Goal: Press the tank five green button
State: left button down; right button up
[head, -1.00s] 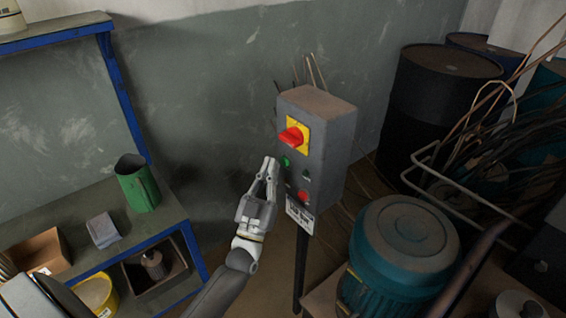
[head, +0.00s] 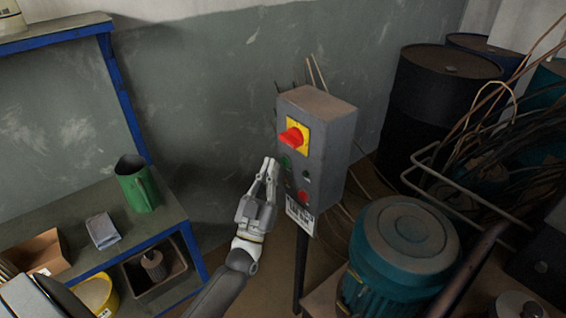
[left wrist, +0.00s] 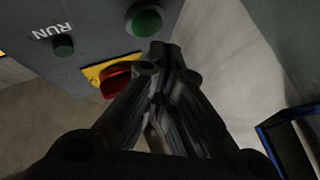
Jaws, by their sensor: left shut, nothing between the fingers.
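A grey control box (head: 329,150) stands on a post. Its front carries a red rotary switch on a yellow plate (head: 296,135), a green button (head: 286,162) below it, and a red button (head: 303,197) lower down. My left gripper (head: 271,163) is shut and empty, its fingertips just left of the green button. In the left wrist view the fingertips (left wrist: 160,48) are close below a large green button (left wrist: 145,20); I cannot tell whether they touch. A smaller green button (left wrist: 63,46) beside the word RUN also shows there. No "tank five" label is legible. My right gripper is out of view.
A blue-framed bench (head: 190,240) with a green jug (head: 138,186) stands at the left. A teal motor (head: 403,255) stands right of the box, with dark drums (head: 440,90) and tangled cables behind it. The wall lies behind the box.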

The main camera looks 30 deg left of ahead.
pick_arm(q)
jog(key=shift+w, duration=0.1)
jog(key=shift+w+d, duration=0.15)
jog(key=shift+w, duration=0.15)
jog(key=shift+w+d, duration=0.2)
jog(key=shift+w, duration=0.25)
dwell(0.8)
jog(key=shift+s+a, duration=0.1)
jog(key=shift+s, duration=0.05)
jog(key=shift+s+a, duration=0.25)
jog(key=shift+s, duration=0.45)
jog(key=shift+s+a+p, duration=0.3)
jog(key=shift+s+p, duration=0.05)
jog(key=shift+s, duration=0.4)
jog(key=shift+s+a+p, duration=0.3)
jog(key=shift+s+a, duration=0.05)
jog(key=shift+s, duration=0.45)
jog(key=shift+s+a+p, duration=0.3)
jog(key=shift+s+p, duration=0.05)
jog(key=shift+s, duration=0.4)
